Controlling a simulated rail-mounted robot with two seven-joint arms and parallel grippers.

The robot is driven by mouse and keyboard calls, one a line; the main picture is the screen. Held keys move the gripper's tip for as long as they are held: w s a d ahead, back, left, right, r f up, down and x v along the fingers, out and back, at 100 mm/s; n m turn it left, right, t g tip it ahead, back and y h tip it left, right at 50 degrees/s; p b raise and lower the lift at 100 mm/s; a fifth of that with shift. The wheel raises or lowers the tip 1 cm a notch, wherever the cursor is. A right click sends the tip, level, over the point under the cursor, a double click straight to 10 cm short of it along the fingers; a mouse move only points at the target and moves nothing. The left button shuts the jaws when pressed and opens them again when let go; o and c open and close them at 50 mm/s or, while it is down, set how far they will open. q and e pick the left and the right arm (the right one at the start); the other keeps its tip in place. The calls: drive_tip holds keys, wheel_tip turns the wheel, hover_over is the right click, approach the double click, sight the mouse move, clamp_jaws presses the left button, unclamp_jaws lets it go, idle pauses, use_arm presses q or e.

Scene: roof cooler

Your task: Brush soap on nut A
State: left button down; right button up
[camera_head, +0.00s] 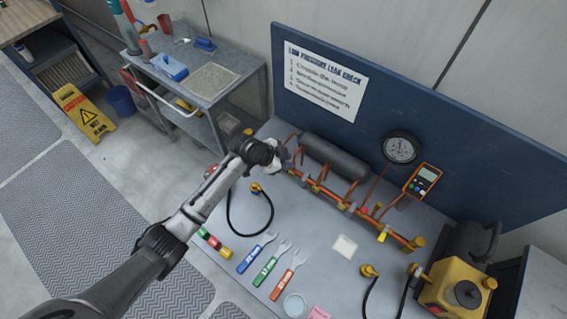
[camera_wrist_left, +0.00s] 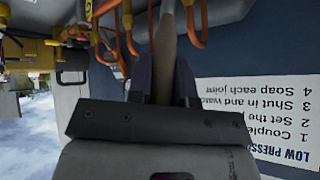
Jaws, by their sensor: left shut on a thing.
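The copper pipe manifold (camera_head: 333,194) with brass nuts and small tags lies along the back of the grey bench. I cannot read which fitting is nut A. My left gripper (camera_head: 276,160) is at the manifold's left end, close to the pipes. In the left wrist view, my left gripper (camera_wrist_left: 164,85) is shut on a slim pale tan brush handle (camera_wrist_left: 166,45), which points away toward the pipes. The brush tip is hidden or too small to make out. Orange pipes (camera_wrist_left: 193,22) show close beside the brush. My right gripper is in neither view.
A dark cylinder (camera_head: 334,157) lies behind the manifold. A gauge (camera_head: 400,148) and an orange meter (camera_head: 422,180) stand by the blue backboard (camera_head: 420,110). Wrenches (camera_head: 272,262), a black hose (camera_head: 231,222) and a yellow pump (camera_head: 455,287) occupy the bench front and right.

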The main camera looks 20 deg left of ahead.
use_arm(q)
drive_tip(key=shift+w+f+b, duration=0.35)
drive_tip(key=shift+f+b, duration=0.15)
drive_tip(key=shift+f, duration=0.05)
drive_tip(key=shift+w+d+b, duration=0.35)
drive_tip(key=shift+w+b, duration=0.2)
drive_tip(key=shift+w, duration=0.35)
drive_tip(key=shift+s+a+r+p, duration=0.1)
drive_tip(key=shift+s+r+p, duration=0.2)
drive_tip(key=shift+r+p, duration=0.55)
drive_tip(key=s+r+p, duration=0.1)
drive_tip(key=p, duration=0.1)
drive_tip(key=s+a+r+p, duration=0.1)
drive_tip(key=s+p, duration=0.1)
drive_tip(key=p, duration=0.1)
drive_tip(key=shift+s+r+p, duration=0.15)
drive_tip(key=shift+r+p, duration=0.2)
drive_tip(key=shift+r, duration=0.05)
drive_tip(key=shift+s+a+r+p, duration=0.1)
drive_tip(key=shift+s+r+p, duration=0.15)
drive_tip(key=shift+s+p, duration=0.2)
